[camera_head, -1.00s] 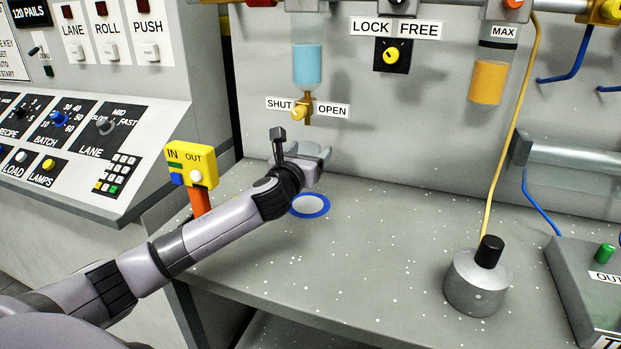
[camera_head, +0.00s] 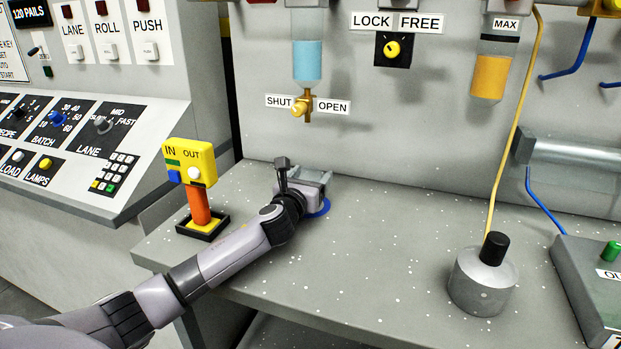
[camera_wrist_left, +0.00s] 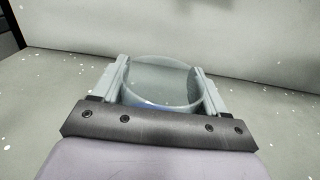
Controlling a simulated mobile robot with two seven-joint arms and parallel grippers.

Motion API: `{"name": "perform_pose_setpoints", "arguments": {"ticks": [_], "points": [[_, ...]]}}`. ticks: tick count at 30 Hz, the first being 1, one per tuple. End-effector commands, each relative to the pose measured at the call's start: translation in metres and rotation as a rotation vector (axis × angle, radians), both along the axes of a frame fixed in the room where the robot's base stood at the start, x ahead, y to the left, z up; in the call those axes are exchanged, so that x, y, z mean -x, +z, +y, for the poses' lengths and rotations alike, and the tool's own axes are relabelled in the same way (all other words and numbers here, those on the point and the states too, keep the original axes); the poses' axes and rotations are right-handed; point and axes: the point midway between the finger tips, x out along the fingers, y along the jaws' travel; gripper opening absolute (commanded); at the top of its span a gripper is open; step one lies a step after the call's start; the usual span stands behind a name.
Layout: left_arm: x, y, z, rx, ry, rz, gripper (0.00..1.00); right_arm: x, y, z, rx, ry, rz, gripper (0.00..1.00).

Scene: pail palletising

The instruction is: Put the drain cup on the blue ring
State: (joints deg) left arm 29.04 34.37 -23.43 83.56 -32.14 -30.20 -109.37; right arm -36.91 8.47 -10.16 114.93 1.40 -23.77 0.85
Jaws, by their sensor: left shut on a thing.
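The drain cup (camera_wrist_left: 163,85) is a clear, round cup between the two fingers of my left gripper (camera_head: 312,178) in the left wrist view. The gripper is shut on it. In the head view the gripper is low over the blue ring (camera_head: 322,208) on the grey bench and covers most of it. Some blue shows through the cup's lower part in the wrist view. The cup is hard to make out in the head view, and I cannot tell whether its base touches the bench. My right gripper is not in view.
A drain valve (camera_head: 304,106) marked SHUT and OPEN is on the wall above, under a blue-filled sight tube (camera_head: 307,60). A yellow IN/OUT box (camera_head: 190,163) stands left of my arm. A metal weight-like pot (camera_head: 482,282) is at the right. The bench middle is clear.

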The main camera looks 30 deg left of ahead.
Motion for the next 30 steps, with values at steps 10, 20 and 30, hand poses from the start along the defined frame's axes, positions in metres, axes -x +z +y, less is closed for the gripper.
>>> {"name": "perform_pose_setpoints", "arguments": {"ticks": [10,20,30], "points": [[0.0,-0.003,0.0,-0.001,0.0,0.001,0.99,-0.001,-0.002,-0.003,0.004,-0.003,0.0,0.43],[0.011,0.001,-0.003,-0.002,-0.001,0.001,0.99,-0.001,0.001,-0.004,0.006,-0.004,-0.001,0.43],[0.061,0.001,-0.015,-0.001,-0.003,0.002,0.99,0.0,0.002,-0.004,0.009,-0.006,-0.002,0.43]]}}
